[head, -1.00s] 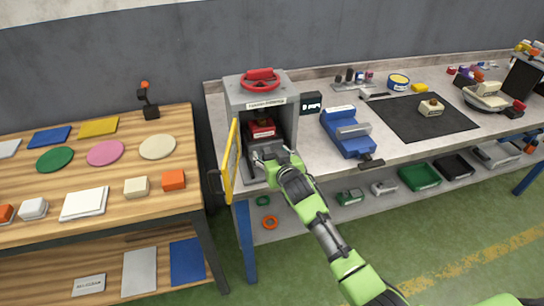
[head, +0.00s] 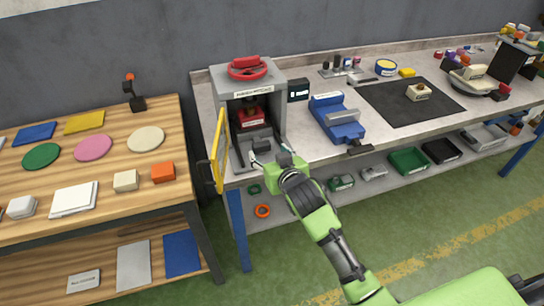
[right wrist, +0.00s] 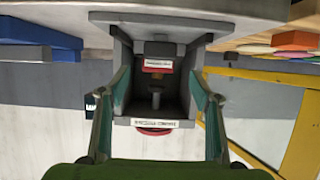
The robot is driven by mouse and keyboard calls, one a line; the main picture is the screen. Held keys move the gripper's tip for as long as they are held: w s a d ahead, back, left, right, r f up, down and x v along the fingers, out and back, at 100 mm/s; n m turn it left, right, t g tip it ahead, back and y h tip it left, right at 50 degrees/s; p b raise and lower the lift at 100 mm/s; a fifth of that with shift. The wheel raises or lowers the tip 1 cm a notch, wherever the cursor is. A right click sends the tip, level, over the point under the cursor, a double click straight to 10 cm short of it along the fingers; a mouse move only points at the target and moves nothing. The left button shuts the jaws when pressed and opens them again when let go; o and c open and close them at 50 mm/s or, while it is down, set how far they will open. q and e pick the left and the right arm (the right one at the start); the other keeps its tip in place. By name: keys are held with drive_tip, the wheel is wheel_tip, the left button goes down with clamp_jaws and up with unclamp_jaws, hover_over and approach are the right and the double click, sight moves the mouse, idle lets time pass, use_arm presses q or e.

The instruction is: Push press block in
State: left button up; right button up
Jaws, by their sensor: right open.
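The press (head: 281,82) is a grey open-fronted box with a red handwheel (head: 247,68) on top. Its yellow-framed door (head: 220,150) stands open at the left. A red block (head: 250,116) with a white label sits inside, towards the back; I cannot tell for sure that it is the press block. In the right wrist view the red block (right wrist: 158,68) appears upside down, between my fingers and beyond their tips. My right gripper (head: 268,147) is open and empty at the mouth of the press. My left gripper is not in view.
A blue vise-like tool (head: 337,122) and a dark mat (head: 412,108) are right of the press on the bench. A wooden table (head: 110,175) with discs and blocks stands at the left. Green floor lies in front of the bench.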

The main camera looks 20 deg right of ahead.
drive_tip(key=shift+v, duration=1.2)
drive_tip(key=s+f+n+g, duration=0.15)
drive_tip(key=s+f, duration=0.25)
drive_tip(key=f, duration=0.8)
drive_tip(key=s+f+m+g, duration=0.1)
drive_tip(key=s+f+g, duration=0.2)
drive_tip(key=f, duration=0.9)
drive_tip(key=s+d+f+g, duration=0.2)
drive_tip(key=s+f+g, duration=0.1)
drive_tip(key=s+f, duration=1.05)
drive_tip(key=s+d+f+g, duration=0.1)
drive_tip(key=s+f, duration=0.5)
drive_tip(key=s, duration=0.4)
drive_tip(key=s+d+f+n+g, duration=0.1)
drive_tip(key=s+d+f+g, duration=0.1)
drive_tip(key=s+f, duration=0.4)
drive_tip(key=s+d+f+g, duration=0.1)
drive_tip(key=s+f, duration=0.5)
drive_tip(key=s, duration=1)
drive_tip(key=shift+d+g, duration=0.2)
drive_tip(key=shift+g, duration=0.35)
drive_tip(key=shift+s+n, duration=0.15)
drive_tip(key=shift+n, duration=0.1)
